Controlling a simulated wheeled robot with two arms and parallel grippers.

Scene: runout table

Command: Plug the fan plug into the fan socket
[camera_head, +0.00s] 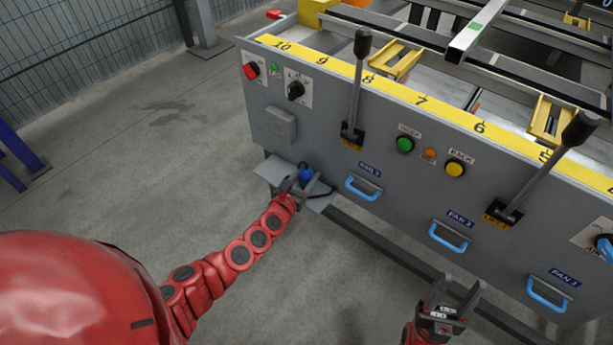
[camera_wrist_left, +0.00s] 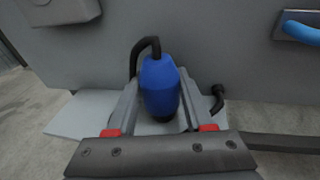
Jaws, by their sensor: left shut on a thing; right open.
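The blue fan plug (camera_head: 306,173) is at a small grey shelf on the front of the runout table. In the left wrist view the plug (camera_wrist_left: 160,87) stands roughly upright between the fingers, with a black cable curving from its top. My left gripper (camera_head: 292,182) is shut on it. Whether the plug touches the shelf I cannot tell. A grey box (camera_head: 281,124), which looks like the fan socket with its cover down, is on the panel above and left of the plug; no opening shows. My right gripper (camera_head: 458,294) is open and empty in front of the panel at lower right.
The grey shelf (camera_head: 317,203) juts out below the panel. Blue drawer handles (camera_head: 363,188) run along the panel's lower part. Two black-knobbed levers (camera_head: 357,85) stick up. Buttons (camera_head: 405,144) and a rotary switch (camera_head: 296,90) sit higher. The floor (camera_head: 130,150) at left is clear.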

